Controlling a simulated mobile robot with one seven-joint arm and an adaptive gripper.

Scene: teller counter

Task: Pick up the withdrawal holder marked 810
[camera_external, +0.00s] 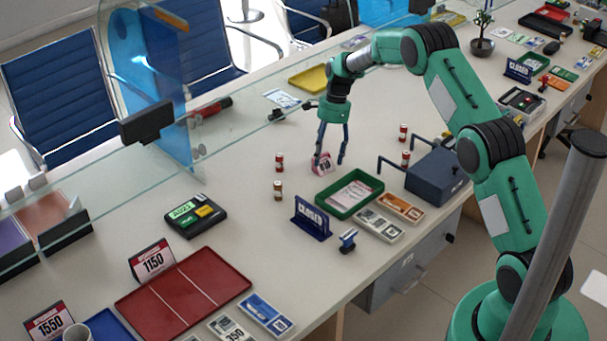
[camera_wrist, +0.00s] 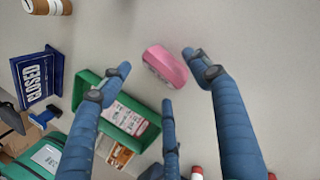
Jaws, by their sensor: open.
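A small pink holder (camera_external: 321,163) with dark print lies on the counter; I cannot read the number on it. It also shows in the wrist view (camera_wrist: 165,67), tilted across the upper middle. My gripper (camera_external: 331,160) points down over it with its blue fingers spread. In the wrist view the fingers of my gripper (camera_wrist: 157,64) stand around the pink holder, with its end close to the right fingertip and a gap to the left one. Nothing is held. Whether any finger touches it, I cannot tell.
A green tray (camera_external: 323,204) with a slip in it lies just nearer the camera. A blue CLOSED sign (camera_external: 311,218) stands beside it. A dark blue box (camera_external: 437,176) is at right. A glass screen runs behind.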

